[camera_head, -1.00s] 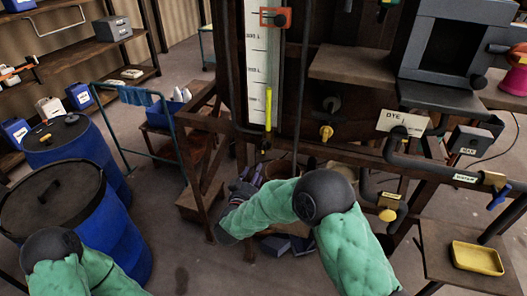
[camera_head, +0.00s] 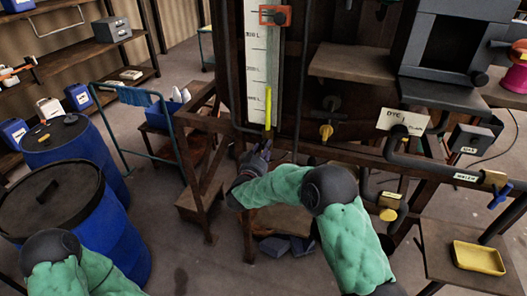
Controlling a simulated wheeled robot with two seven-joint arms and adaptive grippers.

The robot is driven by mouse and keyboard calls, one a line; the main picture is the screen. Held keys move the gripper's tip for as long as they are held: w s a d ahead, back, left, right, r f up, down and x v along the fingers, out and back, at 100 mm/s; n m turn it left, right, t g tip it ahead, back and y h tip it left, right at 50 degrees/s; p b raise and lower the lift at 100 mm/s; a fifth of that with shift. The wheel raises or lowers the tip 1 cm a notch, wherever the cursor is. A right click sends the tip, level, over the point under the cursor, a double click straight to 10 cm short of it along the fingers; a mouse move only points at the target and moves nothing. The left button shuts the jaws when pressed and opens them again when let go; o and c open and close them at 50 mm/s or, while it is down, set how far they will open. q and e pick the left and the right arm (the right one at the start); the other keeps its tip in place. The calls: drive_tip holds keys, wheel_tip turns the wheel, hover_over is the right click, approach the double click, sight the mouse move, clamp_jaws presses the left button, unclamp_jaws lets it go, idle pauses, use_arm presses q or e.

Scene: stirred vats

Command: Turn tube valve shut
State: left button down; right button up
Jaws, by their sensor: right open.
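The level tube has a white marked scale (camera_head: 257,60) and a bright yellow strip (camera_head: 268,108) low at its right side. The tube valve is at the tube's lower end, but it is small and partly hidden by my right gripper, so how its handle stands cannot be told. My right gripper (camera_head: 257,155), dark and at the end of a green-sleeved arm, is open just below the tube's foot. Whether it touches the valve cannot be told. My left arm shows at the bottom left; its gripper is outside the picture.
A yellow-handled valve (camera_head: 326,131) and a DYE label (camera_head: 403,122) are to the right. A pipe with a blue-handled valve (camera_head: 500,195) is at the far right. A wooden step (camera_head: 200,203) and blue drums (camera_head: 75,220) stand left. A yellow tray (camera_head: 478,258) sits lower right.

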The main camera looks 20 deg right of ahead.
clamp_jaws()
idle(0.3)
drive_tip(key=shift+w+a+f+m+b, duration=0.1)
drive_tip(key=shift+f+m+b, duration=0.05)
drive_tip(key=shift+m+b, duration=4.3)
drive_tip(key=shift+w+a+f+m+b, duration=0.1)
drive_tip(key=shift+f+m+b, duration=0.05)
drive_tip(key=shift+m+b, duration=4.25)
drive_tip(key=shift+m, duration=0.25)
